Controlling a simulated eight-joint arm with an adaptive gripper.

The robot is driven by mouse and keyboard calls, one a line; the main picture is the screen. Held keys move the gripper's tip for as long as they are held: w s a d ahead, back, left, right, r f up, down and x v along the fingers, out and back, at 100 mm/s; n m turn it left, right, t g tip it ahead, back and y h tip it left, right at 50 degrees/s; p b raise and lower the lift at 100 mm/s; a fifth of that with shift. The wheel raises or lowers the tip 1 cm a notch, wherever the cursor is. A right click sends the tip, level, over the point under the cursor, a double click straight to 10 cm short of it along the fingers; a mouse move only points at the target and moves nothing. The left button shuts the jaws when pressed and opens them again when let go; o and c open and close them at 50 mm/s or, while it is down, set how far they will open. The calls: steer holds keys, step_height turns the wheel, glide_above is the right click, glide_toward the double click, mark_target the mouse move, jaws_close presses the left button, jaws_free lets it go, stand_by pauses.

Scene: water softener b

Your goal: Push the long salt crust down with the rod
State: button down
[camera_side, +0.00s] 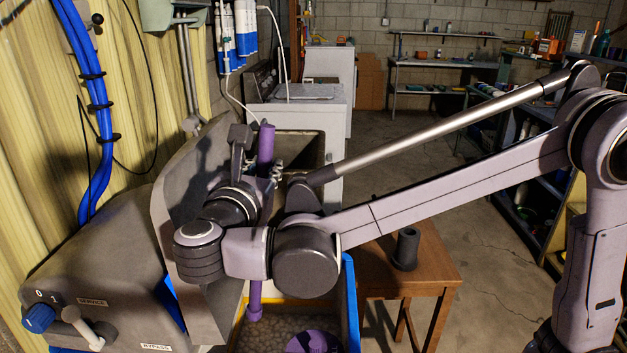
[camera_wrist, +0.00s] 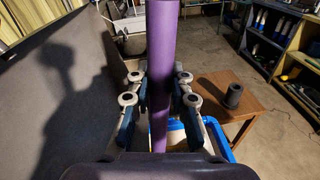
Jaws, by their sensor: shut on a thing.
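A purple rod (camera_side: 266,148) stands nearly upright in my gripper (camera_side: 272,172). In the wrist view the rod (camera_wrist: 163,45) runs between the two fingers of my gripper (camera_wrist: 158,100), which are shut on it. In the side view my arm hides the rod's middle, and its lower end shows below, over the open salt tank (camera_side: 352,305). A grey, pebbly salt surface (camera_side: 268,328) lies inside the tank. I cannot make out the long crust apart from the other salt, nor whether the rod touches it.
A round purple part (camera_side: 313,342) sits in the tank near the front. The raised grey lid (camera_side: 180,250) and control housing (camera_side: 110,280) stand to the left. A wooden stool (camera_side: 425,270) with a dark cylinder (camera_side: 405,248) stands to the right.

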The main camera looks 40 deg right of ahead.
mark_target(261, 126)
step_height(261, 126, up, 10)
steer(key=shift+f, duration=0.25)
stand_by(0.6)
